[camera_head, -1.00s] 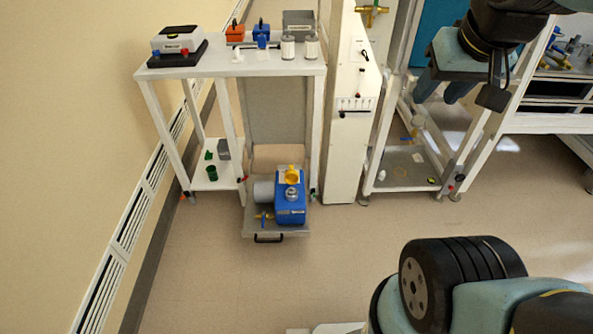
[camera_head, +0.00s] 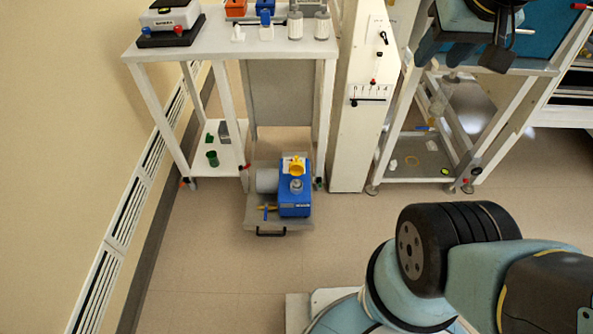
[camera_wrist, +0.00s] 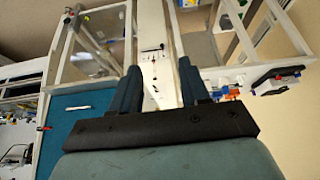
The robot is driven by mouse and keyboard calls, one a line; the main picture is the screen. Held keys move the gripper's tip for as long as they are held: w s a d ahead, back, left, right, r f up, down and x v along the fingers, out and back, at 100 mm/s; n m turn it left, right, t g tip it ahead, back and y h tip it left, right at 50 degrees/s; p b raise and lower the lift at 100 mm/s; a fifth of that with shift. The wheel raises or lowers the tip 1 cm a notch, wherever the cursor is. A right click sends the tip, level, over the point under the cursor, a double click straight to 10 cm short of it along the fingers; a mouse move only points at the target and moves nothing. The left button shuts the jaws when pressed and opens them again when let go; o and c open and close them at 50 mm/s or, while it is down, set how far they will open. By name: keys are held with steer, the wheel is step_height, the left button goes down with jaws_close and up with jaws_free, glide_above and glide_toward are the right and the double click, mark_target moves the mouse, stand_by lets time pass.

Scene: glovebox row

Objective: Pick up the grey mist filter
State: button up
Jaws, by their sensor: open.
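A blue pump (camera_head: 295,205) with a grey cylinder on its left side sits on a low grey platform (camera_head: 290,224) near the floor. A small grey round piece (camera_head: 296,185) stands on its top, beside a yellow part (camera_head: 297,168). Two pale grey canisters, left (camera_head: 295,26) and right (camera_head: 322,27), stand on the white bench. I cannot tell for sure which of these is the mist filter. My gripper (camera_head: 443,50) is at the upper right, well away from them. Its fingers are apart and empty in the wrist view (camera_wrist: 160,88).
The white bench (camera_head: 262,42) also carries a dark-based instrument (camera_head: 170,22) and orange and blue items. Its lower shelf (camera_head: 205,175) holds a green cup (camera_head: 212,158) and a grey box. A white column (camera_head: 362,110) stands right of the bench. The floor in front is clear.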

steer(key=w+a+f+t+y, duration=0.1)
steer(key=w+a, duration=0.4)
steer(key=w, duration=0.6)
steer(key=w+a+f+t+y, duration=0.15)
steer(key=w+a, duration=0.35)
steer(key=w, duration=0.5)
steer(key=w+a+f+t+y, duration=0.15)
steer(key=w+a, duration=0.35)
steer(key=w, duration=0.6)
steer(key=w+a+f+m+t+h, duration=0.1)
steer(key=w+a+f+m, duration=0.1)
steer(key=w+a+f, duration=0.75)
steer(key=w+a+f+m+t+h, duration=0.1)
steer(key=w+a+f, duration=0.5)
steer(key=f, duration=0.6)
steer(key=m+t+h, duration=0.2)
steer(key=t+h, duration=0.3)
steer(key=h, duration=0.4)
glide_toward(296, 182)
steer(key=x, duration=1.1)
steer(key=shift+a+f, duration=0.1)
jaws_close()
